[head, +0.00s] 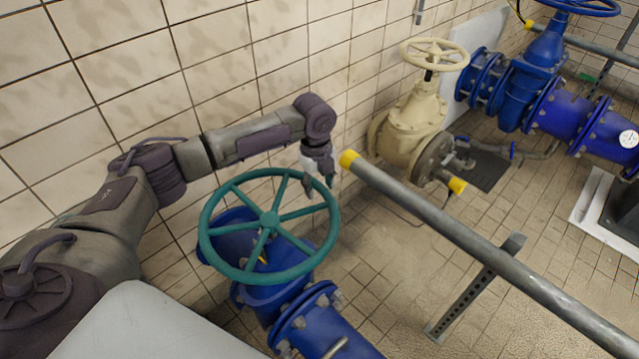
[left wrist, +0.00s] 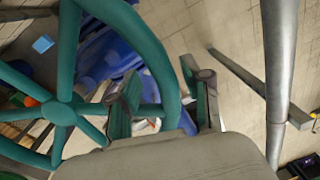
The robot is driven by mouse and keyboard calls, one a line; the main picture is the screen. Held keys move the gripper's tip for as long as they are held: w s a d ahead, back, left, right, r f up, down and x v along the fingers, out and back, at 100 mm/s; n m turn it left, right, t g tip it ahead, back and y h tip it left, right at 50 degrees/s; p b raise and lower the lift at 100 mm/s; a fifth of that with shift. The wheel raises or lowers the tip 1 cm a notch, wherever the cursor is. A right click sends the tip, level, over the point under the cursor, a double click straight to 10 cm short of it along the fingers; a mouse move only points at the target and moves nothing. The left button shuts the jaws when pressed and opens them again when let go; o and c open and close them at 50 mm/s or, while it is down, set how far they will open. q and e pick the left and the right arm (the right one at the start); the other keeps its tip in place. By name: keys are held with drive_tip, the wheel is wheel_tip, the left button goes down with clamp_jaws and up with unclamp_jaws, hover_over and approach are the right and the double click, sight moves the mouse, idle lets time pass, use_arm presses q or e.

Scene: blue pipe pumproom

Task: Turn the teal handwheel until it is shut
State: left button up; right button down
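The teal handwheel (head: 269,219) sits on top of a blue valve (head: 275,290) in the lower middle of the head view. Its hub and spokes also show at the left of the left wrist view (left wrist: 62,112). My left gripper (head: 319,186) is over the wheel's upper right rim and points down. In the left wrist view its fingers (left wrist: 160,100) are apart, one on the inner and one on the outer side of the rim. Gaps show beside the rim, so it does not look clamped. My right gripper is in neither view.
A grey pipe with a yellow end (head: 470,240) runs diagonally just right of the wheel. A cream valve (head: 415,120) stands behind it by the tiled wall (head: 230,60). A larger blue valve (head: 540,65) is at the upper right.

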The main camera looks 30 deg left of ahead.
sight(327, 241)
use_arm(q)
clamp_jaws()
drive_tip(key=shift+s+d+r+m+p, duration=0.25)
drive_tip(key=shift+d+m+p, duration=0.3)
drive_tip(key=shift+p, duration=0.15)
drive_tip(key=s+d+m+p, duration=0.4)
drive_tip(key=p, duration=0.1)
drive_tip(key=shift+d+m, duration=0.3)
drive_tip(key=shift+m, duration=0.05)
drive_tip(key=s+m+p, duration=0.1)
drive_tip(key=s, duration=0.1)
drive_tip(key=s+d+m+p, duration=0.1)
drive_tip(key=s+m, duration=0.1)
drive_tip(key=s+d+m+p, duration=0.1)
drive_tip(key=m+p, duration=0.1)
drive_tip(key=shift+s+d+g, duration=0.15)
drive_tip(key=shift+s+g, duration=0.15)
drive_tip(key=shift+s, duration=0.1)
drive_tip(key=shift+s+d+f+m+p, duration=0.15)
drive_tip(key=shift+s+m+p, duration=0.35)
drive_tip(key=shift+s+m, duration=0.65)
drive_tip(key=shift+s+f, duration=0.1)
drive_tip(key=shift+s, duration=0.1)
